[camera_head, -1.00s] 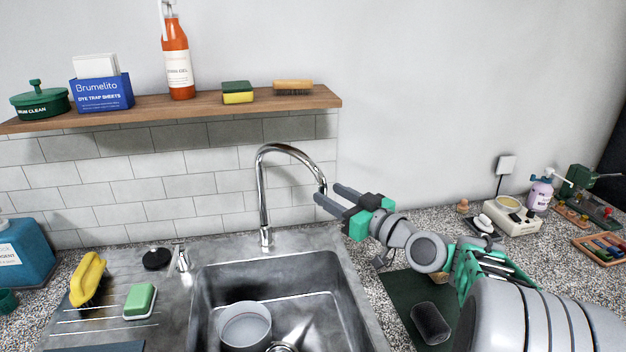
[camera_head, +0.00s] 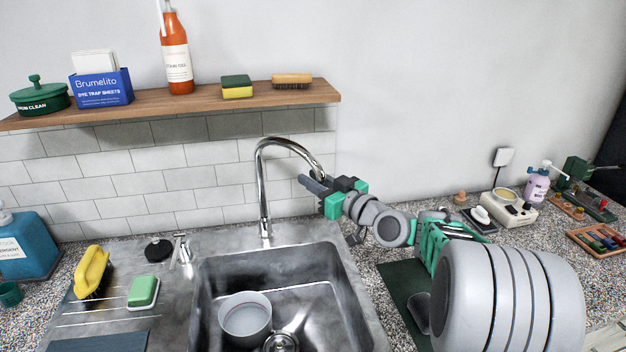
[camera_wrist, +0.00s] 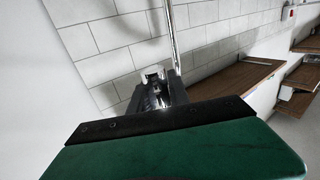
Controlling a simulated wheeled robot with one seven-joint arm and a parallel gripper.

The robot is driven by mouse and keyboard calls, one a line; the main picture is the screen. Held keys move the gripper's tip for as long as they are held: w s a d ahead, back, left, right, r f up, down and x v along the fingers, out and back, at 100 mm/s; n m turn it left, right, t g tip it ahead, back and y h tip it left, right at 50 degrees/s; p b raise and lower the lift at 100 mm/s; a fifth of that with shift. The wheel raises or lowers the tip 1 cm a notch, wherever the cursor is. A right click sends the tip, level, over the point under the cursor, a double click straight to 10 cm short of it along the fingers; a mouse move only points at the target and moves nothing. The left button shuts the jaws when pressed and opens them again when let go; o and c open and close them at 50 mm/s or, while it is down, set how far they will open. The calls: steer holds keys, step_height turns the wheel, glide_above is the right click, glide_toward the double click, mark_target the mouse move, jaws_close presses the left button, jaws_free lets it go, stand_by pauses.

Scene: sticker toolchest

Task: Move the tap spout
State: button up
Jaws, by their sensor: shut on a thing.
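The chrome tap spout (camera_head: 262,185) rises from the sink's back edge and arches over to the right, its tip ending at my gripper. My gripper (camera_head: 312,182) reaches in from the right and is shut on the end of the spout. The fingers hide the spout's tip in the head view. In the wrist view the upright part of the spout (camera_wrist: 173,40) stands beyond my dark fingers (camera_wrist: 158,92). The tap's small lever (camera_head: 181,250) is separate, on the left of the sink.
The steel sink (camera_head: 350,290) holds a grey pot (camera_head: 246,314). A yellow brush (camera_head: 91,270) and green sponge (camera_head: 143,291) lie left. The wall behind the spout is close.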

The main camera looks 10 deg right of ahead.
jaws_close()
steer(key=shift+a, duration=0.15)
stand_by(0.9)
